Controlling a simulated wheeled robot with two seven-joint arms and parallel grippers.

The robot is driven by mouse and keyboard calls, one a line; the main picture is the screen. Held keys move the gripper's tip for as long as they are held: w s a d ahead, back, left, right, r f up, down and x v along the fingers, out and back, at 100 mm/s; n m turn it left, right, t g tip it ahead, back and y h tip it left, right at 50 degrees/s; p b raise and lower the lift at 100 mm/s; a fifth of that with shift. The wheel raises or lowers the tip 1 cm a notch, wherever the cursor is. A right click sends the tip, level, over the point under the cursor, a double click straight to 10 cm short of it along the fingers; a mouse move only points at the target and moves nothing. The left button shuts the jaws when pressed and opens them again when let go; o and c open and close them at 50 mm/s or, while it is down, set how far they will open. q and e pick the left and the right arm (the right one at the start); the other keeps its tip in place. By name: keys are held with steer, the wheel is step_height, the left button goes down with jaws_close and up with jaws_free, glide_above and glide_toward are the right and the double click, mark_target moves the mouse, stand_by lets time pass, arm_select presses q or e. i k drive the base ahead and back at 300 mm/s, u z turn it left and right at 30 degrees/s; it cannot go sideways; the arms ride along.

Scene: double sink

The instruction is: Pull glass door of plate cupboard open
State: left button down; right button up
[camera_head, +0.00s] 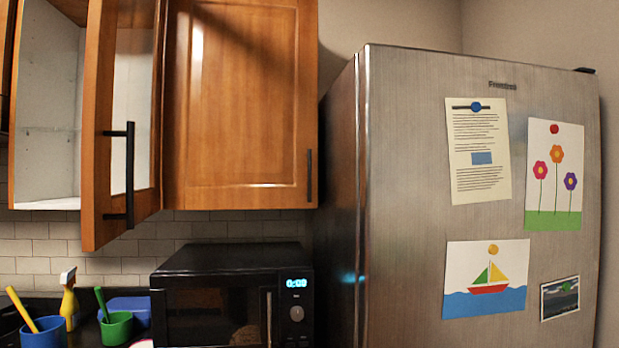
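The glass door (101,120) of the wall cupboard has a wooden frame, a glass pane and a black bar handle (130,175). It stands swung open toward me, at an angle to the cupboard front. The cupboard (48,100) behind it shows pale inner walls. The part I can see is empty, and no plates are visible. Neither of my grippers shows in this view, and nothing is seen touching the handle.
A closed wooden cupboard door (240,105) is right of the glass door. Below are a black microwave (215,300), a blue cup (44,332), a green cup (116,328) and a yellow spray bottle (69,305). A steel fridge (410,230) fills the right side.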

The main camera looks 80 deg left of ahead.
mark_target(106, 217)
steer(key=u, duration=0.2)
steer(key=i, duration=0.1)
steer(key=u, duration=3.35)
